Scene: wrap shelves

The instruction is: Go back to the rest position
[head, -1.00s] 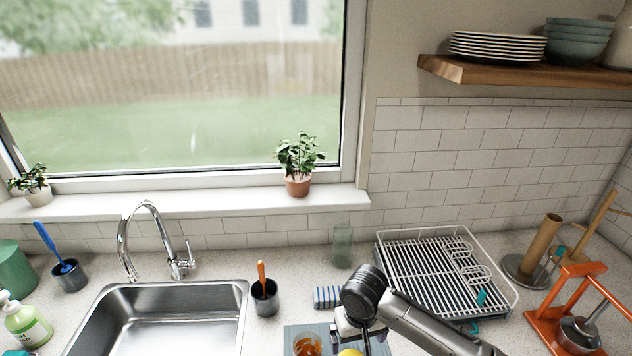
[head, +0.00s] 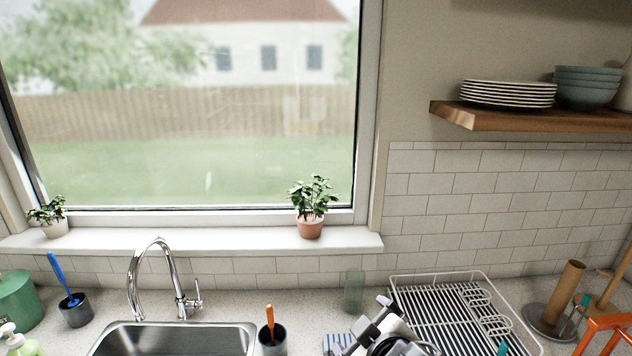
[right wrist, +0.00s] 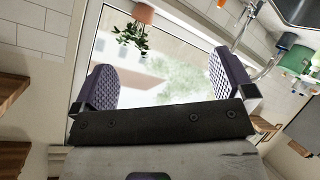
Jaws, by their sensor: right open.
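My right gripper (right wrist: 168,85) fills the lower part of the right wrist view. Its two dark ridged fingers are wide apart with nothing between them. In the head view my right gripper (head: 372,325) is at the bottom edge, in front of the dish rack's left side and above the counter. My left gripper is not in view.
A steel sink (head: 178,340) with a faucet (head: 158,280) is at the lower left. A wire dish rack (head: 455,310) stands at right, near a paper towel holder (head: 552,300) and an orange frame (head: 606,330). A wooden shelf (head: 500,119) holds plates. A potted plant (head: 311,208) sits on the sill.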

